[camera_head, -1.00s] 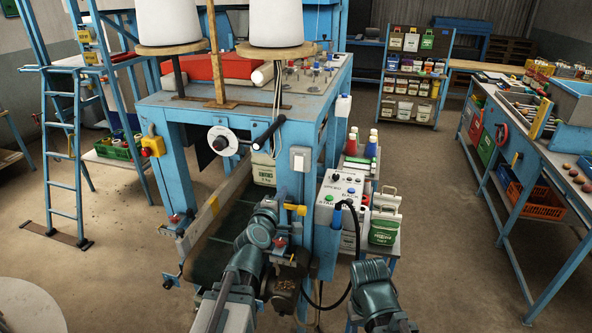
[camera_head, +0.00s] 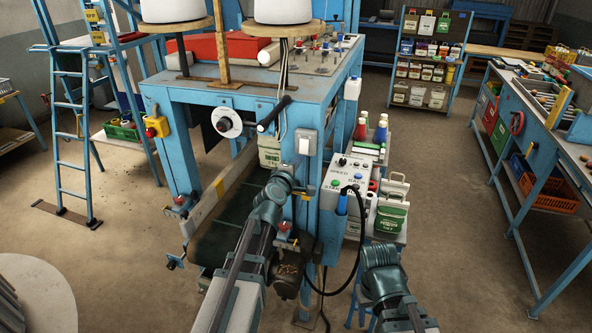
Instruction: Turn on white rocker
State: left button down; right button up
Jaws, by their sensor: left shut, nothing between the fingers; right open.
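The white rocker (camera_head: 305,146) sits on a grey switch box on the front blue post of the machine, below the tabletop. It faces me and is uncovered. I cannot tell which side of it is pressed. My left arm comes up from the bottom, with its dark green joint in front of the post, below the rocker. I cannot make out the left gripper's fingers.
A control box (camera_head: 347,178) with knobs and a black cable stands right of the post. A black crank handle (camera_head: 274,114) juts out left of the rocker. White-and-green containers (camera_head: 390,217) stand on a side shelf. Open floor lies toward the right workbench (camera_head: 549,150).

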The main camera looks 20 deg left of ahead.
aim_at(304, 153)
pick_arm(q)
jog(key=shift+w+f, duration=0.15)
jog(key=shift+w, duration=0.75)
jog(key=shift+w+f, duration=0.1)
jog(key=shift+w, duration=0.75)
pick_arm(e)
jog(key=shift+w+d+f, duration=0.2)
jog(key=shift+w+d, duration=0.1)
jog(key=shift+w, duration=0.05)
pick_arm(q)
jog(key=shift+w+f+b, duration=0.15)
jog(key=shift+w+b, duration=0.1)
jog(key=shift+b, duration=0.05)
jog(key=shift+d, duration=0.1)
pick_arm(e)
jog(key=shift+f, duration=0.1)
pick_arm(q)
jog(key=shift+s, duration=0.15)
